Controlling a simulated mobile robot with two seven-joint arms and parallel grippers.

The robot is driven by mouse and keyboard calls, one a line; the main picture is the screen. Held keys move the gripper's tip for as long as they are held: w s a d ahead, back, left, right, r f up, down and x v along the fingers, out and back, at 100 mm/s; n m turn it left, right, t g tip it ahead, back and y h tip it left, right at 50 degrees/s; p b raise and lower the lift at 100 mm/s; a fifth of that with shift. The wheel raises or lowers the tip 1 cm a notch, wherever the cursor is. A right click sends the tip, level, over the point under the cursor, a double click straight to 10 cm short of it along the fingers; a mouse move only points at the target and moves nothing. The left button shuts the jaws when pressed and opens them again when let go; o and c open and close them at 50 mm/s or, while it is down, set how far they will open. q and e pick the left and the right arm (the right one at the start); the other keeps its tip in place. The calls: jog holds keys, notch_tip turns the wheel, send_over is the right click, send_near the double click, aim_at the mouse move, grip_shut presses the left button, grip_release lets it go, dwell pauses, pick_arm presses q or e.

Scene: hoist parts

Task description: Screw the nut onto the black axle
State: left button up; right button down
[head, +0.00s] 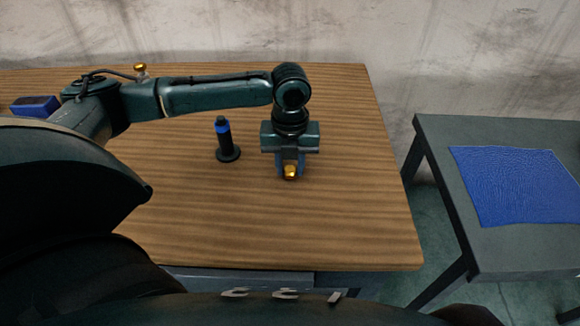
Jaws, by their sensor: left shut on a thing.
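The black axle (226,147) stands upright on the wooden table, on a round black base, with a blue band near its top. My left gripper (290,170) points down, to the right of the axle and apart from it. Its fingers are shut on a gold nut (290,174), which shows between the fingertips. I cannot tell whether the nut touches the table or hangs just above it. My right gripper is not in view.
The wooden table (340,225) is clear around the axle and in front. Behind my left arm is another gold piece (140,69). A blue box (34,106) is at the far left. A dark side table (520,266) with a blue mat (515,185) stands right, across a gap.

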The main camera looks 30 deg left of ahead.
aim_at(292, 172)
pick_arm(q)
notch_tip(292, 172, up, 10)
jog(key=shift+f+p, duration=0.2)
jog(key=shift+p, duration=0.15)
jog(key=s+d+f+n, duration=0.1)
jog(key=s+d+n, duration=0.1)
jog(key=n, duration=1.2)
jog(key=s+d+f+n, duration=0.2)
jog(key=d+n, duration=0.3)
jog(key=n, duration=1)
jog(key=shift+s+n, duration=0.15)
jog(key=shift+n, duration=0.15)
